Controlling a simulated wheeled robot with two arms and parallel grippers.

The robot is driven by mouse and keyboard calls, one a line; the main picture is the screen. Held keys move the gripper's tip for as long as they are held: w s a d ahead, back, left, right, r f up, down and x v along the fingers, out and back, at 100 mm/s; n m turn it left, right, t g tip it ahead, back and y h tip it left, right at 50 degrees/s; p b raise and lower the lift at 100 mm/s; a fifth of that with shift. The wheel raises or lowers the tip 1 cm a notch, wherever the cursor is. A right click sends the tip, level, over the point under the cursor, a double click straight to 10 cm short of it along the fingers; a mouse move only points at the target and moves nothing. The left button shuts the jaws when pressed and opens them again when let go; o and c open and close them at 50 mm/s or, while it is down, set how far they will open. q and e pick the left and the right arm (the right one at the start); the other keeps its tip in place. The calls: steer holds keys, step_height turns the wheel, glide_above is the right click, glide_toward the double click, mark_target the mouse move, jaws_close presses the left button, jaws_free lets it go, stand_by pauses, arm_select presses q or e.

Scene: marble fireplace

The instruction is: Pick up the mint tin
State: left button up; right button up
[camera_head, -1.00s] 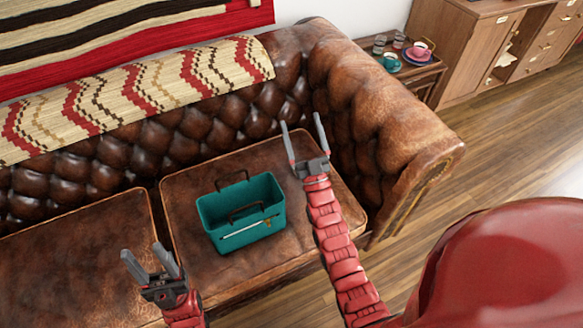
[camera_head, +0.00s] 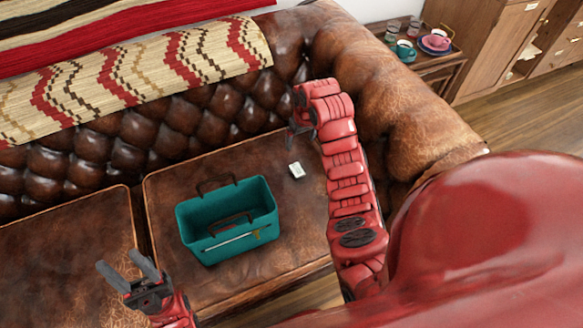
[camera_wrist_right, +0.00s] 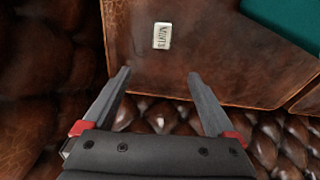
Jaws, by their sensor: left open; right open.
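The mint tin (camera_head: 296,170) is a small white box lying on the brown leather seat cushion, right of the teal toolbox (camera_head: 197,235). In the right wrist view the mint tin (camera_wrist_right: 161,36) shows its "MINTS" lettering, beyond and roughly between the finger tips. My right gripper (camera_wrist_right: 158,75) is open and empty, apart from the tin. In the head view my right gripper (camera_head: 292,134) is near the sofa's back, behind the tin, partly hidden by its own wrist. My left gripper (camera_head: 126,270) is open and empty at the front of the sofa, left of the toolbox.
The teal toolbox with dark handles stands on the cushion beside the tin. The tufted sofa back (camera_head: 120,155) and thick right armrest (camera_head: 390,100) border the seat. A side table (camera_head: 440,68) with cups stands beyond the armrest. The cushion around the tin is clear.

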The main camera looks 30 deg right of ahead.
steer(key=b, duration=0.3)
glide_above(297, 169)
steer(key=shift+g, duration=0.3)
steer(key=f, duration=1)
steer(key=shift+s+f, duration=0.35)
steer(key=shift+f, duration=0.05)
steer(key=shift+w+f+b, duration=0.2)
steer(key=shift+f+b, duration=0.1)
steer(key=shift+f, duration=2.85)
steer(key=shift+c, duration=0.2)
steer(key=c, duration=1.4)
